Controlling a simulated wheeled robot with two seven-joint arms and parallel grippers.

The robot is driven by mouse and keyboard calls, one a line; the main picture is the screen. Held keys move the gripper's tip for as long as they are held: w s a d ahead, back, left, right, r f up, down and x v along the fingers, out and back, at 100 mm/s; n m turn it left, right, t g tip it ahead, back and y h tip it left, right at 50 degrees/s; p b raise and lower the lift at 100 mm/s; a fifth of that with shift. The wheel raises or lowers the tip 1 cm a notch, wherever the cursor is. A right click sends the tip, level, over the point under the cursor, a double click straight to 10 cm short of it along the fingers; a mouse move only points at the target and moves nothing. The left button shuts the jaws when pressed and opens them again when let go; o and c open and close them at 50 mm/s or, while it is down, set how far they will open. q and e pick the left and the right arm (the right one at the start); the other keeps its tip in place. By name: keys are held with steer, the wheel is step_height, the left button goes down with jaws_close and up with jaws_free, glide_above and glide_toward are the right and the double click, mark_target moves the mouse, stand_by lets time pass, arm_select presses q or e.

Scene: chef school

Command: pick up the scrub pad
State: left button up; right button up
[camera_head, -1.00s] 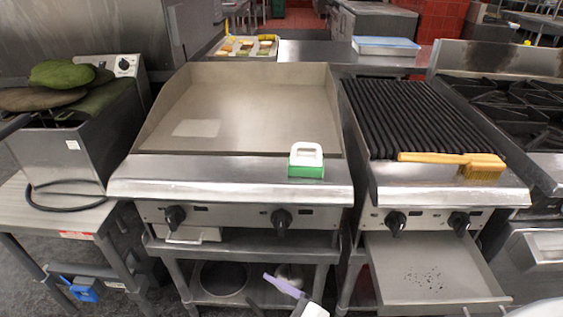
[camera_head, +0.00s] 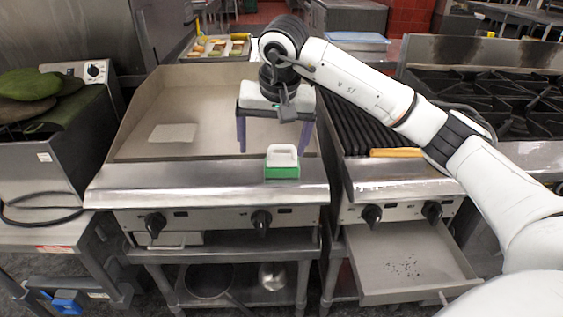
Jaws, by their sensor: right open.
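The scrub pad (camera_head: 282,162) has a white handle on top and a green base. It sits upright on the steel front ledge of the griddle (camera_head: 200,176), near the ledge's right end. My right gripper (camera_head: 272,148) reaches in from the right over the griddle. Its two purple fingers point down and are spread apart. It is open, with nothing between the fingers. In the picture the fingertips are just above and behind the scrub pad, and I see no contact. My left gripper is not in view.
A yellow-handled brush (camera_head: 395,153) lies on the grill (camera_head: 349,130) to the right, partly hidden by my right arm. A fryer with green lids (camera_head: 27,85) stands at the left. A drawer (camera_head: 400,262) is pulled out below the grill. The ledge left of the pad is clear.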

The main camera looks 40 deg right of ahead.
mark_target(285, 146)
steer(key=d, duration=0.1)
steer(key=d+r+h, duration=0.1)
steer(key=d, duration=0.1)
steer(key=shift+w+d+r, duration=0.1)
steer(key=shift+d+r, duration=0.15)
steer(key=shift+r, duration=0.05)
steer(key=x, duration=0.3)
steer(key=shift+w+d+f, duration=0.1)
steer(key=shift+w+f, duration=0.05)
steer(key=shift+f, duration=0.15)
steer(key=shift+a+p+x, duration=0.15)
steer(key=shift+x, duration=1.3)
steer(key=shift+a+p+x, duration=0.15)
steer(key=shift+a+x, duration=0.05)
steer(key=shift+x, duration=1.25)
steer(key=shift+w, duration=0.1)
steer(key=c, duration=1.2)
step_height(285, 146, up, 10)
